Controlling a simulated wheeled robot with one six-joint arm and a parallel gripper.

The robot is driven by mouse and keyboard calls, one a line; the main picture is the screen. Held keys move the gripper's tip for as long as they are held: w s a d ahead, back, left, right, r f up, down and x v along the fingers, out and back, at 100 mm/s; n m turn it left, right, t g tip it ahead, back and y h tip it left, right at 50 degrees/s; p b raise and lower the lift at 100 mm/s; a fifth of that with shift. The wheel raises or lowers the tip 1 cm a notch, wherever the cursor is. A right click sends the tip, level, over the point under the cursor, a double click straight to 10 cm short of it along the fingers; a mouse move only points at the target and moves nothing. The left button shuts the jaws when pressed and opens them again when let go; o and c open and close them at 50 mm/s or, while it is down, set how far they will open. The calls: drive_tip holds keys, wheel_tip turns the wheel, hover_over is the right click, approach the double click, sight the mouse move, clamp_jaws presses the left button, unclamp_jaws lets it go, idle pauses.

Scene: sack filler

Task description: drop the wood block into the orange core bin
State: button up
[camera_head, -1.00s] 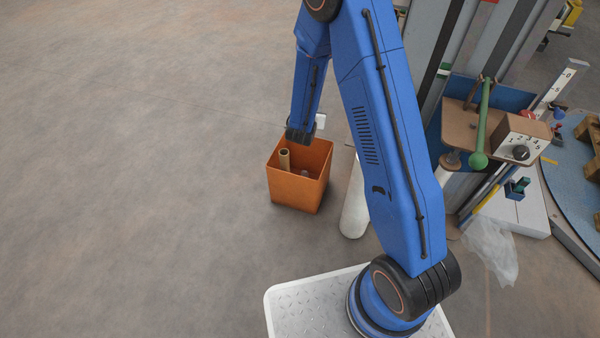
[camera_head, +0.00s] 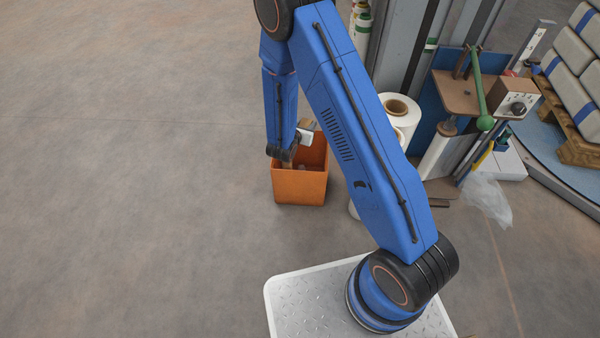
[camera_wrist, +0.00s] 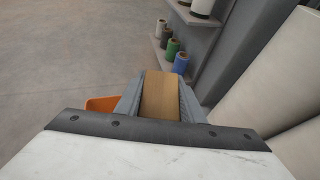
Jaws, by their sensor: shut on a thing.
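The wood block (camera_wrist: 161,97) shows in the wrist view, tan and flat-faced, between the two grey fingers of my gripper (camera_wrist: 160,98). My gripper is shut on it. In the head view my gripper (camera_head: 306,132) is near the back of the orange core bin (camera_head: 300,187), apparently above it; the forearm and wrist cover part of the bin. The bin is an open square box on the floor. Its orange edge (camera_wrist: 102,103) also shows at the left of the wrist view.
White film rolls (camera_head: 398,115) stand right of the bin, behind my arm. A machine with a green lever (camera_head: 481,95) and a dial box (camera_head: 515,100) is farther right. Spools (camera_wrist: 172,50) sit on shelves in the wrist view. Floor left of the bin is clear.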

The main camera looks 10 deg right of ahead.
drive_tip(key=shift+f, duration=2.55)
drive_tip(key=o, duration=1.2)
drive_tip(key=shift+c, duration=0.2)
drive_tip(key=v, duration=1.7)
drive_tip(key=shift+a, duration=0.2)
drive_tip(key=shift+s, duration=0.1)
